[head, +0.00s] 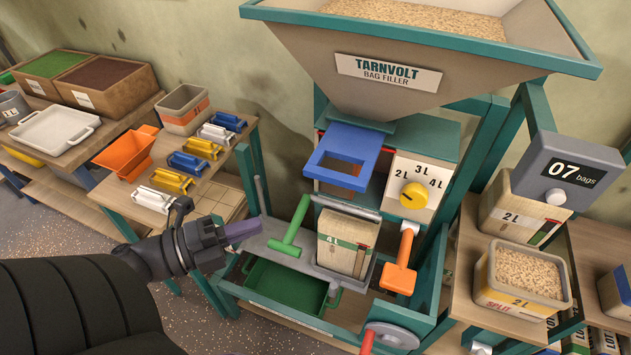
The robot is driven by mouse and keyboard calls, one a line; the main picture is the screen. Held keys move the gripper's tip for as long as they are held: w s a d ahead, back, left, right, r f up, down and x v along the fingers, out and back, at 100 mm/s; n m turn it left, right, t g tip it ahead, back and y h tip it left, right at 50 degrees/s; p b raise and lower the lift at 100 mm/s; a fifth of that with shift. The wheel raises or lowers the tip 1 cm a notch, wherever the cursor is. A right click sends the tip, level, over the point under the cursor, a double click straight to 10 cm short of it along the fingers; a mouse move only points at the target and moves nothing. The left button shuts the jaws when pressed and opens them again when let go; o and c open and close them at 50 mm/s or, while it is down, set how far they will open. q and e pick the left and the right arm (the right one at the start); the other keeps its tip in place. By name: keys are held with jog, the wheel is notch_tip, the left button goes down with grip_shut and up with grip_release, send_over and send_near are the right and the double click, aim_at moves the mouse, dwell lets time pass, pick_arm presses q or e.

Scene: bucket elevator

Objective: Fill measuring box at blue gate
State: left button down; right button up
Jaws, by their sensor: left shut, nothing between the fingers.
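The blue gate (344,150) is a flat plate with a square opening, sticking out under the grain hopper (430,70) of the bag filler. Below it is the measuring box section, with a white dial plate (432,175) marked 2 L, 3 L and 4 L and a yellow knob (414,195). The inside of the measuring box is mostly hidden, so its fill cannot be told. My left gripper (243,231) is shut and empty, left of the green lever (291,232) and apart from the blue gate. My right gripper is not in view.
A 4 L bag (345,243) stands under the filler beside an orange lever (401,262). A green tray (285,287) sits below. A filled 2 L bin (521,278) and a bag counter (567,170) are at right. A table with an orange scoop (127,153) is at left.

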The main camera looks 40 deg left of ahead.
pick_arm(q)
send_near(339, 184)
jog(key=w+d, duration=0.2)
jog(key=d, duration=0.2)
jog(key=w, duration=0.3)
jog(key=shift+a, duration=0.35)
jog(key=shift+w, duration=0.25)
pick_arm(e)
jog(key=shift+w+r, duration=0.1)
